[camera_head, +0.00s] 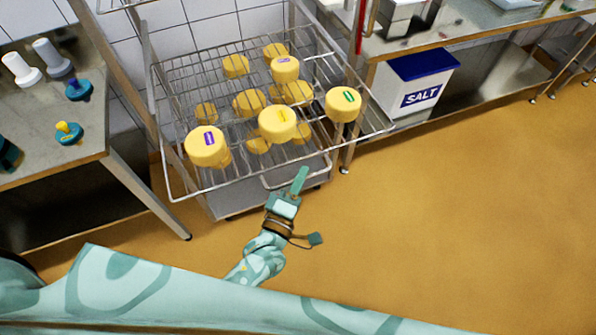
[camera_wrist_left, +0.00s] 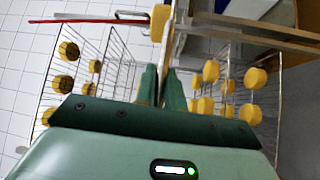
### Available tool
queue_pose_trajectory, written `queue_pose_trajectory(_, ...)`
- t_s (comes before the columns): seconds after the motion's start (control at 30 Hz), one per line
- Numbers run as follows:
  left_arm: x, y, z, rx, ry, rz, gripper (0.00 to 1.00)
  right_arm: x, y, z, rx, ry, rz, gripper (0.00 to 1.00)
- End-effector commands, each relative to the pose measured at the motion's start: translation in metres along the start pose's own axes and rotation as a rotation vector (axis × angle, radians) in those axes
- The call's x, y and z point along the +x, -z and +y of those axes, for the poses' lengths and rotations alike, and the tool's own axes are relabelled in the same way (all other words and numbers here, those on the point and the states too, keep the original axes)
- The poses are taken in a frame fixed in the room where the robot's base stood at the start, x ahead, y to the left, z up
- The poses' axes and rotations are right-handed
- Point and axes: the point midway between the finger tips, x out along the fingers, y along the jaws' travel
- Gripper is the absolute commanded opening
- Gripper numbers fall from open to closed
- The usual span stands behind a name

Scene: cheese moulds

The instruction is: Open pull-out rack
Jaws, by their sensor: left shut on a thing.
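The wire rack (camera_head: 184,158) stands against the tiled wall, and its top wire shelf juts out toward me, bearing several yellow cheeses (camera_head: 277,124). Some cheeses have coloured labels, and more show below through the wires. My right gripper is not in view.
A steel table (camera_head: 60,150) with several white, grey and teal tools stands at left. A steel bench (camera_head: 470,30) runs along the right, with a white salt bin (camera_head: 405,92) with a blue lid under it. The orange floor (camera_head: 450,210) is clear at right.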

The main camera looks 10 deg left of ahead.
Motion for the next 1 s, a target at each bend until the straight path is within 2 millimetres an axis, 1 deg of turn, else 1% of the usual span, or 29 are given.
queue_pose_trajectory(0.27, -0.001, 0.000, -0.002, 0.000, 0.004, -0.001, 0.00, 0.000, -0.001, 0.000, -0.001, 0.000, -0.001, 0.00)
queue_pose_trajectory(0.3, -0.001, 0.000, -0.002, 0.000, 0.004, -0.001, 0.22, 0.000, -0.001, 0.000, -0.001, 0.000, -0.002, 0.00)
queue_pose_trajectory(0.33, -0.001, 0.000, -0.002, 0.000, 0.004, -0.001, 0.30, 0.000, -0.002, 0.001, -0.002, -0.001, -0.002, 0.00)
queue_pose_trajectory(0.37, -0.001, 0.000, -0.002, 0.000, 0.004, -0.001, 0.32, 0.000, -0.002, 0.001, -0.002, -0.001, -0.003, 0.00)
queue_pose_trajectory(0.67, -0.002, 0.000, -0.001, 0.000, 0.002, 0.000, 0.32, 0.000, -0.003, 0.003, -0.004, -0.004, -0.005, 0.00)
queue_pose_trajectory(0.77, -0.012, 0.000, -0.001, 0.001, 0.002, 0.000, 0.32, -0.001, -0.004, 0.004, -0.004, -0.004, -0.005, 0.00)
queue_pose_trajectory(0.83, -0.025, 0.000, -0.001, 0.002, 0.005, -0.001, 0.32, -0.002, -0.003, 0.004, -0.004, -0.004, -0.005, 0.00)
queue_pose_trajectory(0.97, -0.059, 0.000, -0.001, 0.001, 0.006, -0.003, 0.32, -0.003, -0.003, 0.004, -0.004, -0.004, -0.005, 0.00)
queue_pose_trajectory(1.0, -0.071, 0.000, -0.002, 0.001, 0.006, -0.002, 0.32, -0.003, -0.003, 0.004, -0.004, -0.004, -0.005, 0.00)
